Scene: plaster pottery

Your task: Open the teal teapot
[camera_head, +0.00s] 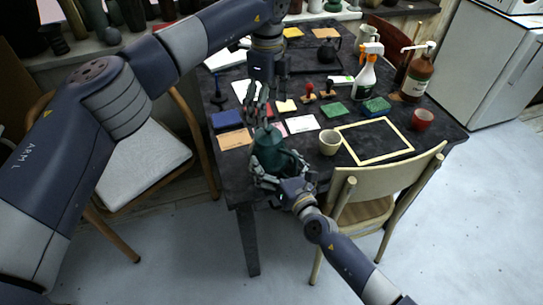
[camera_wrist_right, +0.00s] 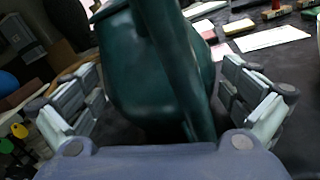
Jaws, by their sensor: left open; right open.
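The teal teapot (camera_head: 277,156) stands on the dark table near its front left edge. It fills the middle of the right wrist view (camera_wrist_right: 150,75), with its handle running down between my fingers. Its lid (camera_head: 267,133) is on top, partly hidden by my left gripper. My left gripper (camera_head: 262,116) is open, pointing down just above the lid; I cannot tell whether it touches. My right gripper (camera_head: 272,178) is open at the front of the teapot, with fingers on both sides of the handle in the right wrist view (camera_wrist_right: 165,100).
A cream cup (camera_head: 329,142) and a wooden frame (camera_head: 374,141) lie right of the teapot. A blue block (camera_head: 227,120) is to the left. A spray bottle (camera_head: 365,75) and a brown bottle (camera_head: 416,78) stand behind. A chair (camera_head: 375,190) is at the table's front.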

